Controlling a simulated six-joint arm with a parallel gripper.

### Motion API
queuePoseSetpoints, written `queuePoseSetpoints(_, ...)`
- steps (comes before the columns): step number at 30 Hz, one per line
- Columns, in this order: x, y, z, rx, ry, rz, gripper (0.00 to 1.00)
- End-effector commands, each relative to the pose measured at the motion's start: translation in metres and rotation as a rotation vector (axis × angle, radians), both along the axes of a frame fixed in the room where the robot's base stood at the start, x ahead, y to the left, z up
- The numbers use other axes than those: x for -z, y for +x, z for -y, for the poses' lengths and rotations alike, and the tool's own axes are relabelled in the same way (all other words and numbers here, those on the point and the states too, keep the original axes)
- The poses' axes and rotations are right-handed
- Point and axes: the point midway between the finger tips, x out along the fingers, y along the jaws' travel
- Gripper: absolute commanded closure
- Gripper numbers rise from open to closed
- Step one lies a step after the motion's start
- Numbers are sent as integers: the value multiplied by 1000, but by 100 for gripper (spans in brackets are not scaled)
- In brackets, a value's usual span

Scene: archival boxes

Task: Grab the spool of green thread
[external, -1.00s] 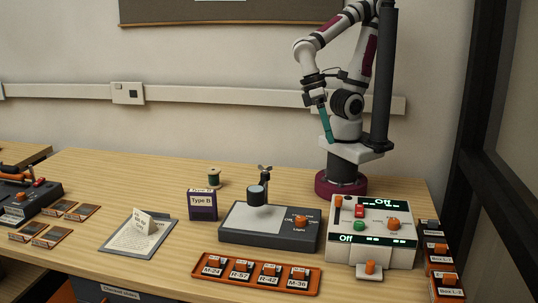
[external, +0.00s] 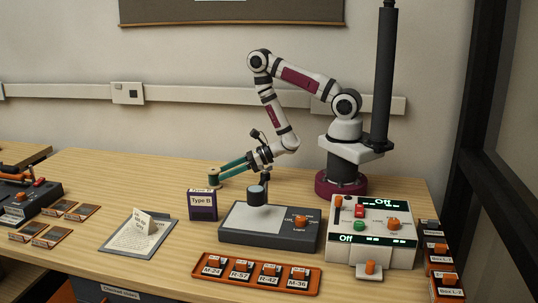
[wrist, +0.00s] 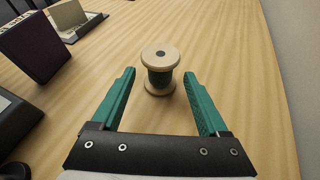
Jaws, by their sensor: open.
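The spool of green thread (wrist: 160,78) stands upright on the table in the wrist view, with pale wooden ends and dark green thread between them. In the external view the spool (external: 214,176) is partly covered by my gripper. My gripper (wrist: 159,76) has two green fingers, spread apart and empty, one to each side of the spool. The fingertips reach about level with it, and I see a gap on both sides. The gripper (external: 219,175) also shows low over the table in the external view, pointing left.
The purple "Type B" box (external: 202,205) stands just in front of the spool. The grey light device (external: 238,226) with its upright post is to the right of the box. A paper sheet with a folded card (external: 143,222) lies at left. The table behind the spool is clear.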

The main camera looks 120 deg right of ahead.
Motion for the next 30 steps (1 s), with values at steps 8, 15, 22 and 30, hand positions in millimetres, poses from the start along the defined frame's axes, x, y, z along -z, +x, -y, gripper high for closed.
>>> queuePoseSetpoints(8,11,27,12,-13,-69,-38,22)
queuePoseSetpoints(15,28,64,28,-12,-65,-38,22)
queuePoseSetpoints(22,29,66,30,-10,-64,-36,22)
queuePoseSetpoints(30,29,66,30,-10,-63,-37,71)
